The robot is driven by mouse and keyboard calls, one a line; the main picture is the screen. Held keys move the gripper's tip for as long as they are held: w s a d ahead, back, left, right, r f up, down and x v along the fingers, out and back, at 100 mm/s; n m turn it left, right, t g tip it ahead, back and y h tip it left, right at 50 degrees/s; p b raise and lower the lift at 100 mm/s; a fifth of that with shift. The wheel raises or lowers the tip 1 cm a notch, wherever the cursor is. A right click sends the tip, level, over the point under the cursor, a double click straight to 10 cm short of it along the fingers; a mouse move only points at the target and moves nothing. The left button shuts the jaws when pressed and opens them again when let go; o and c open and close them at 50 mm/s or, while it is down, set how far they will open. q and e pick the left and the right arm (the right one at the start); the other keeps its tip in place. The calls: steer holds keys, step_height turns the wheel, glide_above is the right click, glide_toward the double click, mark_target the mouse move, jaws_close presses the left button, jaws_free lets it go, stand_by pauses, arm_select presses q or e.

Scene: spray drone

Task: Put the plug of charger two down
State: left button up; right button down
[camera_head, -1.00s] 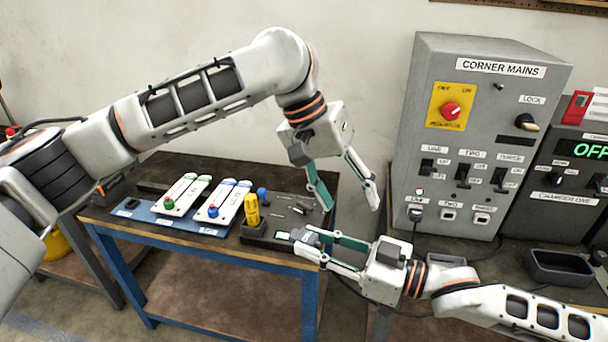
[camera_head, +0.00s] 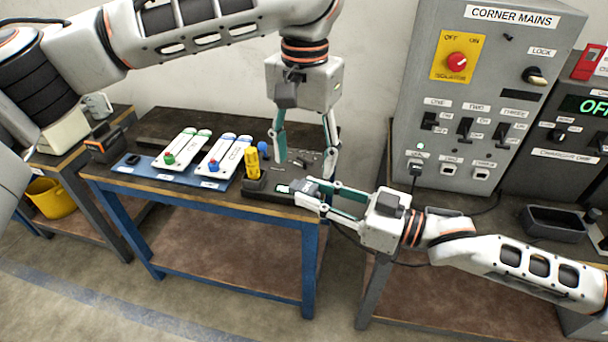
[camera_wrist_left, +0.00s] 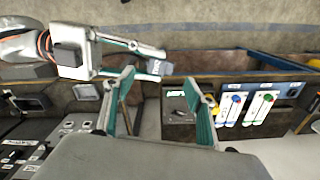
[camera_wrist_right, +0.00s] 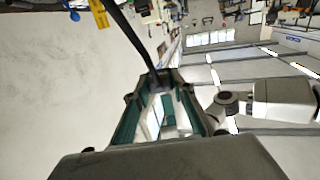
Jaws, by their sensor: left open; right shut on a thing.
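The grey plug (camera_head: 305,187), which I take to be charger two's, is between the fingertips of my right gripper (camera_head: 314,195), shut on it, at the blue bench's front right edge. The plug also shows in the left wrist view (camera_wrist_left: 158,67), its label too small to read. In the right wrist view a black cable (camera_wrist_right: 130,35) runs from the plug (camera_wrist_right: 158,82). I cannot tell whether the plug touches the bench. My left gripper (camera_head: 305,163) is open and empty, pointing down just behind the plug.
A black tray (camera_head: 553,223) lies right.

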mark_target(304, 185)
arm_select(q)
steer(key=shift+f, duration=3)
steer(key=c, duration=1.2)
arm_select(e)
steer(key=c, duration=1.6)
jaws_free()
